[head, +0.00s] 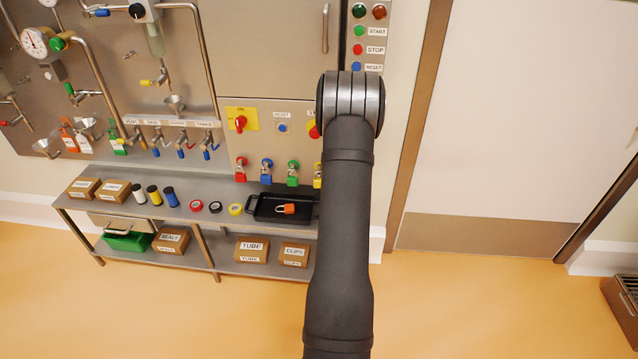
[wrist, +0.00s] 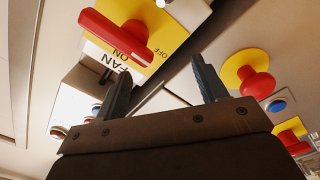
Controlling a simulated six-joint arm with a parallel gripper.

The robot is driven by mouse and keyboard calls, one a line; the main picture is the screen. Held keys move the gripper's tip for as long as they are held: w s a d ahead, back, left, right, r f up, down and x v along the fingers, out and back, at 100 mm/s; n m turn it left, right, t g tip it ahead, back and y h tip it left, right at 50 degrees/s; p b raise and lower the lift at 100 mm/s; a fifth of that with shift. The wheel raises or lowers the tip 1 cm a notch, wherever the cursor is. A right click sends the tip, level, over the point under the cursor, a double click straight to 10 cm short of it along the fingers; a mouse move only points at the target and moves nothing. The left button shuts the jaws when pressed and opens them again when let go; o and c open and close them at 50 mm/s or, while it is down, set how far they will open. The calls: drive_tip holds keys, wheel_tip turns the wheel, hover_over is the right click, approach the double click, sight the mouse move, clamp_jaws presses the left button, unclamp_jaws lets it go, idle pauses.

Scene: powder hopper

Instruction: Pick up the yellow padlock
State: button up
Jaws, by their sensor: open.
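The yellow padlock (head: 317,179) hangs at the right end of a row of padlocks on the panel in the head view. In the head view my gripper is hidden behind my arm.
Red (head: 240,173), blue (head: 266,175) and green (head: 292,178) padlocks hang to the left. A black tray (head: 258,212) holding an orange padlock (head: 286,209) is on the shelf below. A red FAN switch handle (wrist: 118,36) and a red knob (wrist: 257,82) stick out near my fingers.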

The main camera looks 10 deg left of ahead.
drive_tip(key=s+a+f+m+g, duration=0.25)
drive_tip(key=s+f+m, duration=0.2)
drive_tip(key=f, duration=0.25)
drive_tip(key=s+a+f+m+g, duration=0.1)
drive_tip(key=s+a+f+m, duration=0.25)
drive_tip(key=s+f, duration=0.2)
drive_tip(key=s+a+f+m+g, duration=0.1)
drive_tip(key=s+a+f+m, duration=0.25)
drive_tip(key=f, duration=0.35)
drive_tip(key=shift+n, duration=0.35)
drive_tip(key=shift+s+f+x, duration=0.1)
drive_tip(key=shift+f+x, duration=0.15)
drive_tip(key=shift+x, duration=2.55)
drive_tip(key=shift+s+f+x, duration=0.1)
drive_tip(key=shift+f+x, duration=0.15)
drive_tip(key=shift+x, duration=2.55)
drive_tip(key=shift+s+f+x, duration=0.1)
drive_tip(key=shift+f+x, duration=0.1)
drive_tip(key=shift+x, duration=2.6)
drive_tip(key=shift+d, duration=0.1)
drive_tip(key=c, duration=1.1)
drive_tip(key=shift+r, duration=0.15)
